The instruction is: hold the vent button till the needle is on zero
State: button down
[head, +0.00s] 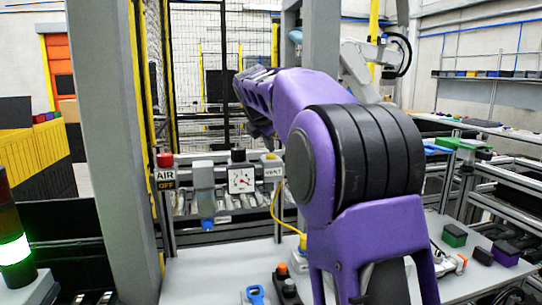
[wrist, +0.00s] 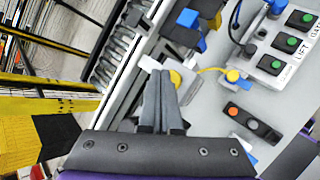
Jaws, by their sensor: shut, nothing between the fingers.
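The vent button (head: 270,157) is a yellow cap on a grey box above a VENT label (head: 272,172) in the head view. Left of it, the white square gauge (head: 242,181) has a dark needle and a red mark; its reading is too small to tell. In the wrist view, my gripper (wrist: 161,73) is shut and empty. Its fingertips are beside a yellow cap (wrist: 176,78), which seems to be the vent button. I cannot tell whether they touch or press it. My arm hides the gripper's tips in the head view.
A red knob (head: 165,160) tops the AIR OFF sign (head: 166,180). A filter with a blue bowl (head: 207,210) stands left of the gauge. A yellow cable (wrist: 210,70) runs near the fingers. A button box (wrist: 250,123) and a panel of green buttons (wrist: 282,42) lie to the right.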

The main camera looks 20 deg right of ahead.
aim_at(269, 156)
jog(key=shift+f, duration=0.65)
dwell(3.7)
jog(key=shift+r, duration=0.15)
dwell(0.5)
jog(key=shift+r+p, duration=0.85)
jog(key=shift+p, duration=0.05)
jog(key=shift+r+p, duration=0.9)
jog(key=shift+r, duration=1.65)
